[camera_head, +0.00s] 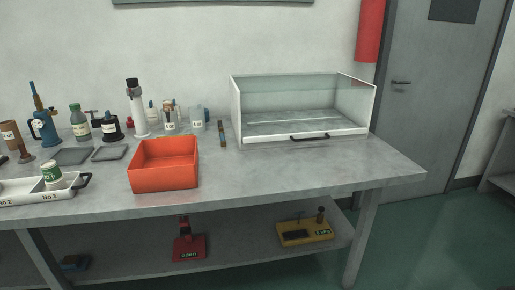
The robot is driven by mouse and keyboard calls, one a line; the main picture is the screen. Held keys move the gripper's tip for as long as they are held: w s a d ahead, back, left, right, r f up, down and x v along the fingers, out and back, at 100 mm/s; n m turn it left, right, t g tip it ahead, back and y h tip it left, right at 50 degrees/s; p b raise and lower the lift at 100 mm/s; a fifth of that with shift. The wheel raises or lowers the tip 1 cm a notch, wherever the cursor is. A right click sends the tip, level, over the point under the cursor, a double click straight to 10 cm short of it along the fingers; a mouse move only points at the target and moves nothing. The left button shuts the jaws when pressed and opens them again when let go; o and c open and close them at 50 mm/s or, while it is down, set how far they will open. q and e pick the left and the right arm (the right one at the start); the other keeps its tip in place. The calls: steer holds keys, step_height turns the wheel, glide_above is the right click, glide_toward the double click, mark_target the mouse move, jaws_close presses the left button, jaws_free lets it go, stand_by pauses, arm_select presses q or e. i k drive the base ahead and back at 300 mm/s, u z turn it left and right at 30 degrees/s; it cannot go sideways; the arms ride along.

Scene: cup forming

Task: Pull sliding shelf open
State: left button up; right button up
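The sliding shelf (350,133) is the low tray-like base of a white-framed, glass-walled case (234,103) on the right part of the table. Its front edge is white and carries a black bar handle (310,137) near the middle. The front edge looks flush with the case, so the shelf appears closed. Neither of my grippers shows in the head view, and nothing touches the handle.
The grey table (260,185) has free room in front of the case. An orange bin (164,167) stands left of it. A white tray (30,199) holds a green-labelled jar (51,174). Several bottles stand behind. A yellow device (305,232) sits on the lower shelf.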

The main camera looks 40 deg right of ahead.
mark_target(298, 126)
steer(key=z, duration=0.55)
steer(key=i, duration=0.45)
steer(key=z, duration=0.45)
